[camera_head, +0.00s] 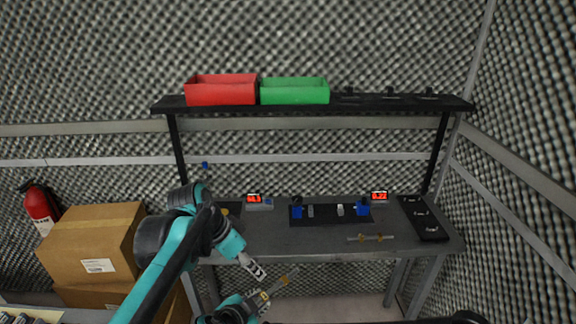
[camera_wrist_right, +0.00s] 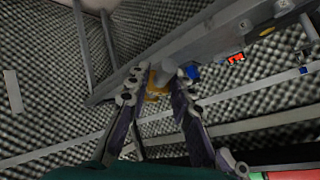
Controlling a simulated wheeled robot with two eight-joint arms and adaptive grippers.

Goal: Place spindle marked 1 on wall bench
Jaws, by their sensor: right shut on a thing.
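My right gripper (camera_head: 264,297) is low in the head view, in front of the bench's front edge. It is shut on a spindle (camera_head: 284,281), a thin rod with a yellowish-brown part, held tilted up to the right. In the right wrist view, the yellow part (camera_wrist_right: 156,84) sits between my right gripper's fingers (camera_wrist_right: 157,90). My left gripper (camera_head: 258,271) is just above and beside it; its opening is unclear. A second rod-shaped spindle (camera_head: 371,238) lies on the wall bench (camera_head: 330,240), right of centre. No number is readable on either spindle.
The bench carries a black mat with blue fixtures (camera_head: 362,208), red displays (camera_head: 379,196) and a black tray (camera_head: 423,218) at right. Above, a shelf (camera_head: 345,105) holds red (camera_head: 221,92) and green (camera_head: 295,92) bins. Cardboard boxes (camera_head: 95,245) stand left.

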